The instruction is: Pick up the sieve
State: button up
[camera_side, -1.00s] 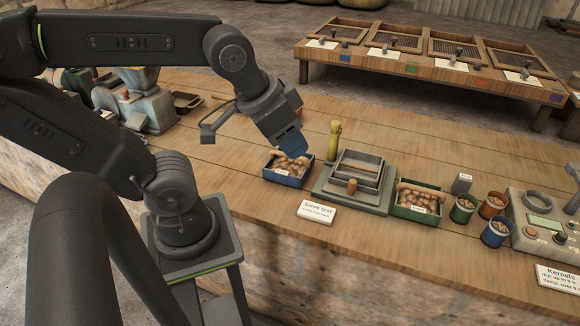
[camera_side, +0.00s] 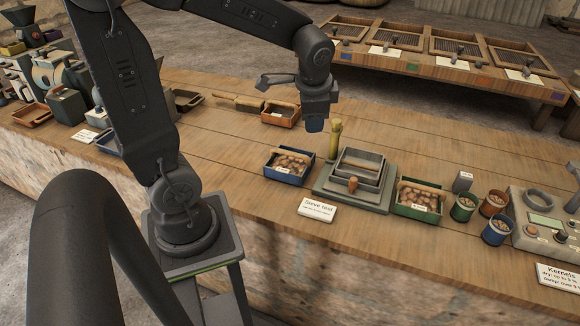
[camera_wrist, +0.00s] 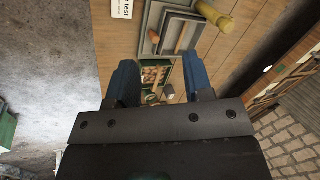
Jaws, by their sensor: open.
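The sieve (camera_side: 357,170) is a square grey tray with a small wooden handle at its front. It sits on a stepped grey-green base (camera_side: 325,190) on the bench. In the wrist view the sieve (camera_wrist: 180,32) is beyond the fingers, near the top. My gripper (camera_side: 315,125) is open and empty, pointing down above the bench. In the side view it shows up and left of the sieve, apart from it. In the wrist view its two blue fingers (camera_wrist: 161,80) stand wide apart.
A blue box (camera_side: 289,165) of brown pieces stands left of the base, a green box (camera_side: 418,197) on its right. A yellow post (camera_side: 334,138) rises at the base's back left corner. Several cups and a grey panel (camera_side: 545,222) are farther right. Bare bench lies behind.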

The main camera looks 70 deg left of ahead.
jog(key=w+a+f+m+g+y, duration=0.1)
jog(key=w+a+f+m+g, duration=0.15)
jog(key=a+f, duration=0.35)
jog(key=m+g, duration=0.1)
jog(key=m, duration=0.1)
send_near(289, 152)
jog(key=shift+x, duration=5.5)
jog(key=shift+f, duration=0.2)
grip_shut()
